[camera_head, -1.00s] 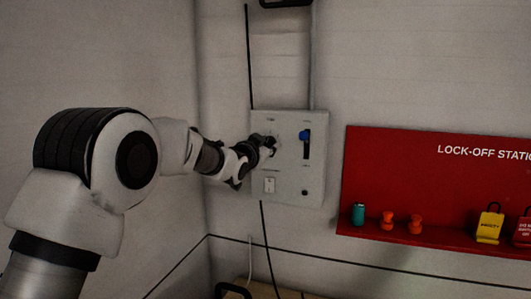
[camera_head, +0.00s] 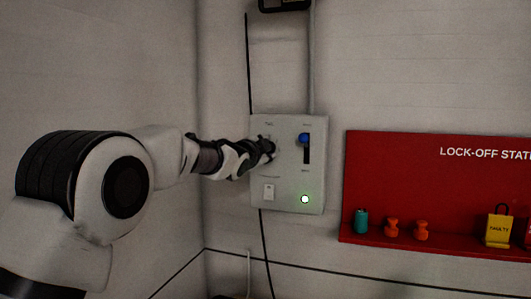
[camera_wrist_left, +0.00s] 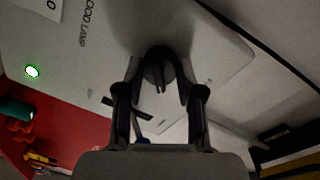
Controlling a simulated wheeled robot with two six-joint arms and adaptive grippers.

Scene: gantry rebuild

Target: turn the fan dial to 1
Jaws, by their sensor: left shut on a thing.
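The fan dial (camera_wrist_left: 159,67) is a round black knob with a raised ridge, seen in the left wrist view on the grey control panel (camera_head: 287,128). My left gripper (camera_wrist_left: 159,80) is shut on the dial, with one finger on each side of it. In the head view my left gripper (camera_head: 268,149) is against the upper left of the panel and hides most of the dial. The dial's scale marks are too small or hidden to read. My right gripper is not in view.
The panel also carries a blue-knobbed slider (camera_head: 304,139) at the top of its slot, a white switch (camera_head: 268,192) and a lit green lamp (camera_head: 305,199). A red lock-off board (camera_head: 400,165) with tags and small items is to the right.

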